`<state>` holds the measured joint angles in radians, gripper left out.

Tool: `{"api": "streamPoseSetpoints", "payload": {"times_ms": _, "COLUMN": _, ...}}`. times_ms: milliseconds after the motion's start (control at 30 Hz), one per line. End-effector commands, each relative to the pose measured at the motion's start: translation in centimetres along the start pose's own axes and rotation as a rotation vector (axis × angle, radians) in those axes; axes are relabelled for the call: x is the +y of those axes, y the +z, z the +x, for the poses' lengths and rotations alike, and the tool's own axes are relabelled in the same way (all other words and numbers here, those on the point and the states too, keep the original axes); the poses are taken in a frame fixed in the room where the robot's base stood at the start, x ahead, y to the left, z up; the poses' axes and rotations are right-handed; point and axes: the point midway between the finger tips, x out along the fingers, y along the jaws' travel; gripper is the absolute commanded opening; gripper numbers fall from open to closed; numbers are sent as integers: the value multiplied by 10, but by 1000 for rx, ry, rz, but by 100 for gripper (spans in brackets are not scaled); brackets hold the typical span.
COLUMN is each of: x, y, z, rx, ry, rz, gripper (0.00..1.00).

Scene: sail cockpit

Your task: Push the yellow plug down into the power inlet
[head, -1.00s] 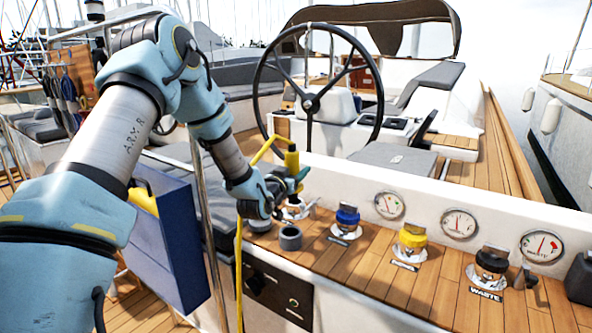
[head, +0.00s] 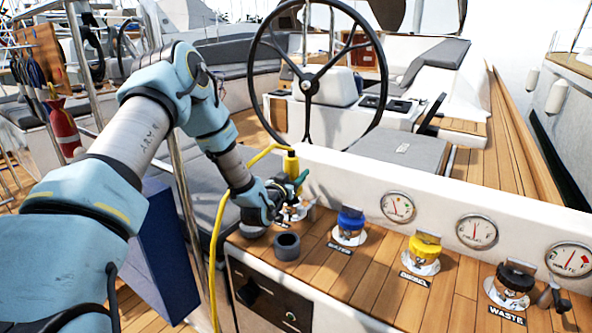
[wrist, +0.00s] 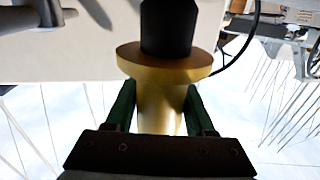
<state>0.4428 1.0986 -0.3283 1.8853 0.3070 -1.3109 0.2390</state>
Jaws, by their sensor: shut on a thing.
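The yellow plug (head: 291,162) stands roughly upright above the left end of the wooden console top in the head view, with its yellow cable running left and down. My gripper (head: 297,184) is shut on it from the side. In the wrist view the green fingers of my gripper (wrist: 158,112) press both sides of the plug's yellow body (wrist: 160,88). A wide yellow flange and a dark cylindrical end lie beyond the fingers. A pale metal fitting (head: 298,212), which looks like the power inlet, is partly hidden under my gripper. I cannot tell whether the plug touches it.
A grey open cylinder (head: 286,246) stands close in front of my gripper. Blue (head: 350,220), yellow (head: 425,244) and black (head: 515,278) deck caps line the console to the right. Gauges (head: 397,206) sit on the white wall behind. A steering wheel (head: 308,84) rises behind the plug.

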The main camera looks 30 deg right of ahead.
Motion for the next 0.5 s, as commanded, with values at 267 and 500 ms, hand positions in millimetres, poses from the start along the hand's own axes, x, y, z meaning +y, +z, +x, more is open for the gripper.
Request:
{"api": "streamPoseSetpoints", "payload": {"times_ms": 267, "x": 0, "y": 23, "z": 0, "rx": 2, "ry": 0, "rz": 0, "gripper": 0}}
{"api": "streamPoseSetpoints", "payload": {"times_ms": 500, "x": 0, "y": 23, "z": 0, "rx": 3, "ry": 0, "rz": 1, "gripper": 0}}
